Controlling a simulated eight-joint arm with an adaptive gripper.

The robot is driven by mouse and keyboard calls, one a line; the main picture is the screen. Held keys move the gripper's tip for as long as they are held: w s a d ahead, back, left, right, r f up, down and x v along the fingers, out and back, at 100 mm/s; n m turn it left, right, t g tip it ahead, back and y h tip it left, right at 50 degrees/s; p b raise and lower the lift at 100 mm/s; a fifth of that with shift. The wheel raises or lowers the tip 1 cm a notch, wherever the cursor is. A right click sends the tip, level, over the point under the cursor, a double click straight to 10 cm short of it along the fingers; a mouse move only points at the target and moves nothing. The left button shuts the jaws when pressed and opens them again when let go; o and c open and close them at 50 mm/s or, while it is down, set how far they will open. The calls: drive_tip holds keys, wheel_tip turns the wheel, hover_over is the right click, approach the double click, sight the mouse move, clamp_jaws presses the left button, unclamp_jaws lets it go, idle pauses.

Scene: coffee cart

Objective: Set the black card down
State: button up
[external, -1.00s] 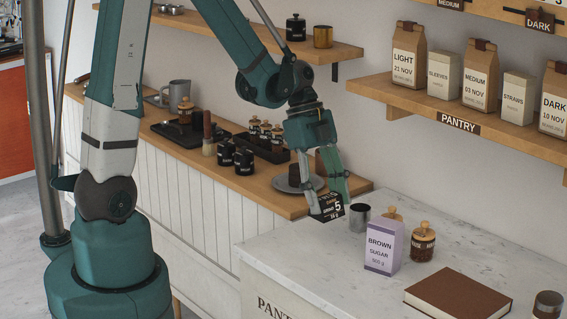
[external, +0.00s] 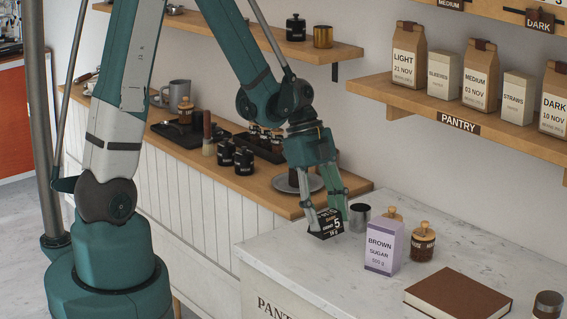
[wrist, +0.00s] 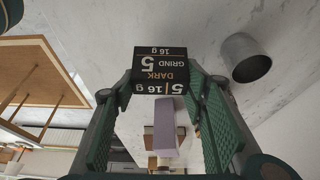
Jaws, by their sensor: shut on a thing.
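The black card (external: 326,224) is a folded tent-like card with "DARK", "GRIND 5" and "16 g" printed on it. My gripper (external: 328,207) points down and is shut on the card at the left part of the white marble counter (external: 300,262). In the wrist view the card (wrist: 160,77) sits between the two green fingers of my gripper (wrist: 160,100). The card's lower edge looks at or very near the counter top; I cannot tell whether it touches.
A metal cup (external: 359,217) stands just right of the card. A brown sugar box (external: 383,247), a corked jar (external: 423,242) and a brown book (external: 457,293) are further right. A wooden counter (external: 283,205) with a plate (external: 297,183) lies behind. The marble in front is clear.

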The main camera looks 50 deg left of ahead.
sight(326, 227)
drive_tip(key=shift+f, duration=1.75)
drive_tip(key=shift+f+b, duration=0.15)
drive_tip(key=shift+b, duration=0.15)
drive_tip(key=o, duration=0.8)
drive_tip(key=shift+c, duration=0.2)
drive_tip(key=p+v, duration=0.1)
drive_tip(key=v, duration=1.1)
